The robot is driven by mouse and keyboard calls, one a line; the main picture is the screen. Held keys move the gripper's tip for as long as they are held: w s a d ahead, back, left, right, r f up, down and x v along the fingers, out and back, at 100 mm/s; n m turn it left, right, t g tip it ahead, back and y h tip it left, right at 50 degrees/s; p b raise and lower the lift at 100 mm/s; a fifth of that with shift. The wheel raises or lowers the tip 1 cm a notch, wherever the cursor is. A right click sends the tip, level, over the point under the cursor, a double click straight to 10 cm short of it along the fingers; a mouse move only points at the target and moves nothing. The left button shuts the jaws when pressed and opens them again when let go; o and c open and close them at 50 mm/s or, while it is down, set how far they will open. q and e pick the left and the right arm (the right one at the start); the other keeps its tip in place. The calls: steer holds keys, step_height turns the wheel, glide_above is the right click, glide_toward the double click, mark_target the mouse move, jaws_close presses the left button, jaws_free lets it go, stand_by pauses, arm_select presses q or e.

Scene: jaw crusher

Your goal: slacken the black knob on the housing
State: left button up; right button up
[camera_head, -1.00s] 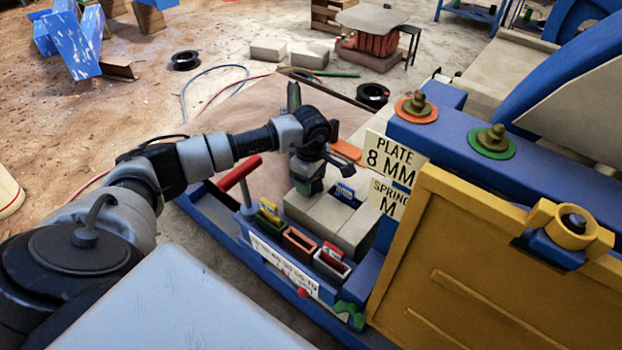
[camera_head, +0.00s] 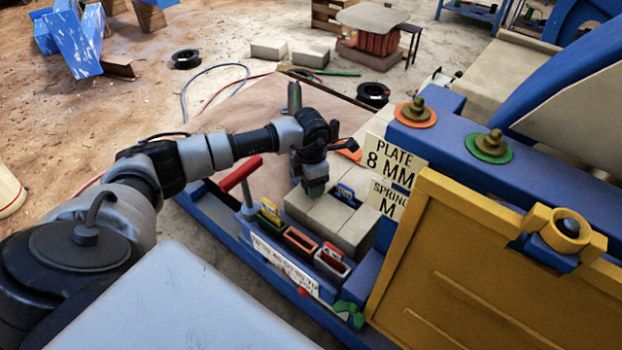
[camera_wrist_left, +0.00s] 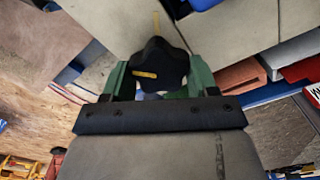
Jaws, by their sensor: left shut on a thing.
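The black knob (camera_wrist_left: 157,65) shows in the left wrist view as a dark lobed knob with a yellow mark on its face, in front of a pale grey surface. My left gripper (camera_wrist_left: 158,80) has its green fingers on either side of the knob and is shut on it. In the head view my left gripper (camera_head: 314,186) points down at the pale grey housing (camera_head: 335,222), and the knob is hidden behind it there. A short yellow line is on the pale surface above the knob in the wrist view. My right gripper is not in view.
A red-handled lever (camera_head: 241,173) stands left of the housing. Small coloured bins (camera_head: 300,242) line the front blue edge. A yellow panel (camera_head: 490,280) and signs reading "PLATE 8 MM" (camera_head: 391,160) and "SPRING M" (camera_head: 387,198) are on the right.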

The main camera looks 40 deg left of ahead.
arm_select(q)
steer(key=shift+n+p, duration=0.3)
steer(key=shift+n, duration=1.4)
steer(key=o, duration=0.9)
steer(key=shift+r, duration=0.15)
step_height(320, 180, up, 11)
steer(key=shift+f, duration=0.2)
